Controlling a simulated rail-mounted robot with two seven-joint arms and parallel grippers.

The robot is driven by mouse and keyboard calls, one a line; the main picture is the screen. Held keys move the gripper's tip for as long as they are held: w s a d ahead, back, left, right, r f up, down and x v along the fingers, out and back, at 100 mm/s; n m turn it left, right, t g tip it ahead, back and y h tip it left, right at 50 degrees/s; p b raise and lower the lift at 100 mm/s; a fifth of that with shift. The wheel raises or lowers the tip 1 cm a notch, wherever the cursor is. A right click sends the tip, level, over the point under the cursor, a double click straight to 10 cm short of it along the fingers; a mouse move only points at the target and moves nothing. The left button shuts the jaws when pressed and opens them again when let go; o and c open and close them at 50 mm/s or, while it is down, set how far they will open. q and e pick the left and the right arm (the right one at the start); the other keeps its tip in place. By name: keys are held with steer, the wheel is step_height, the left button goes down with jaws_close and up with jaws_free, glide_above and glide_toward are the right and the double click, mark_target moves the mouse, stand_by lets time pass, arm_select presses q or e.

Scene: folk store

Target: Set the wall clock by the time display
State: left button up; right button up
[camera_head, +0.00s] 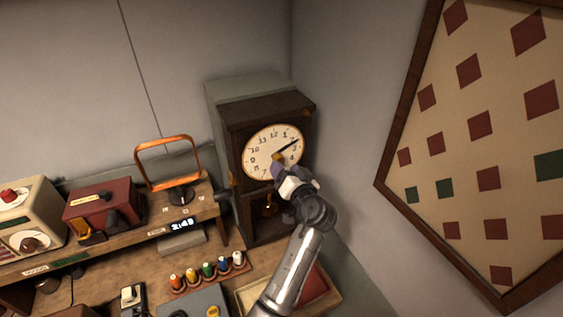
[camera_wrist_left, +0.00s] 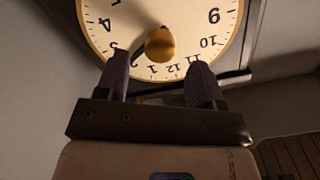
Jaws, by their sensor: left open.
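The wall clock (camera_head: 257,143) has a cream face in a dark wooden case against the back wall. A dark hand (camera_head: 288,147) points up and right, near the 2; the gripper and knob hide part of the dial, so I cannot tell the other hand. A gold knob (camera_wrist_left: 160,44) sits at the dial's centre. My left gripper (camera_head: 280,167) is at the dial, its fingers apart. In the left wrist view the dial appears upside down and the open fingers (camera_wrist_left: 159,68) stand to either side below the knob, holding nothing. The time display (camera_head: 183,225) reads about 2:48, small and blurred.
An orange-framed stand (camera_head: 167,155), a red box device (camera_head: 101,205) and a cream device (camera_head: 27,215) stand on the shelf at left. Several coloured spools (camera_head: 207,269) stand below. A framed diamond-pattern board (camera_head: 470,130) hangs on the right wall.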

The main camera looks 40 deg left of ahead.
arm_select(q)
steer(key=x, duration=0.2)
steer(key=shift+w+a, duration=0.15)
steer(key=shift+a, duration=0.15)
steer(key=shift+a, duration=0.2)
steer(key=c, duration=0.7)
